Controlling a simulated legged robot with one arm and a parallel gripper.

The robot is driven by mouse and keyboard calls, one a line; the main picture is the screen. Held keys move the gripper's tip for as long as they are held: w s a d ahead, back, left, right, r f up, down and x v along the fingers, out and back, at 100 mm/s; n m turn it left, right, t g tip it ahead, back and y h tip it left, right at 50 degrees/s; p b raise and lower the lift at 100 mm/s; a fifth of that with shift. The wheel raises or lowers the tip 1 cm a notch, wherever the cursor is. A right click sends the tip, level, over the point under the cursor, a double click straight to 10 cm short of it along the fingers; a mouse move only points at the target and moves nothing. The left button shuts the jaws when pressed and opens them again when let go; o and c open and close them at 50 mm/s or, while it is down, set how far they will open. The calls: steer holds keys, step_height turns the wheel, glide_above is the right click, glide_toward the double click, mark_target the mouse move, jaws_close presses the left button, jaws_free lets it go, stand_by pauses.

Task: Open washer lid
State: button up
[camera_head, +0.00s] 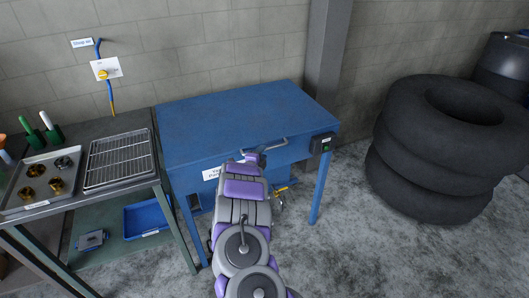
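The washer is a blue cabinet on legs, and its flat blue lid (235,118) lies closed on top. A grey bar handle (268,146) runs along the lid's front edge, right of the middle. My arm reaches up from the bottom of the view to the washer's front. My gripper (254,155) is at the left end of the handle, very close to it or touching. The purple and grey arm links hide the fingers, so I cannot tell whether they are open or closed on the handle.
A control box (322,144) sits at the washer's front right corner. A bench at left holds a wire rack (118,160) and a tray (40,203) with brass parts. A blue bin (147,219) is on its lower shelf. Stacked tires (435,150) stand at right, with clear floor before them.

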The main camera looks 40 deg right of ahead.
steer(key=shift+x, duration=1.7)
jaws_close()
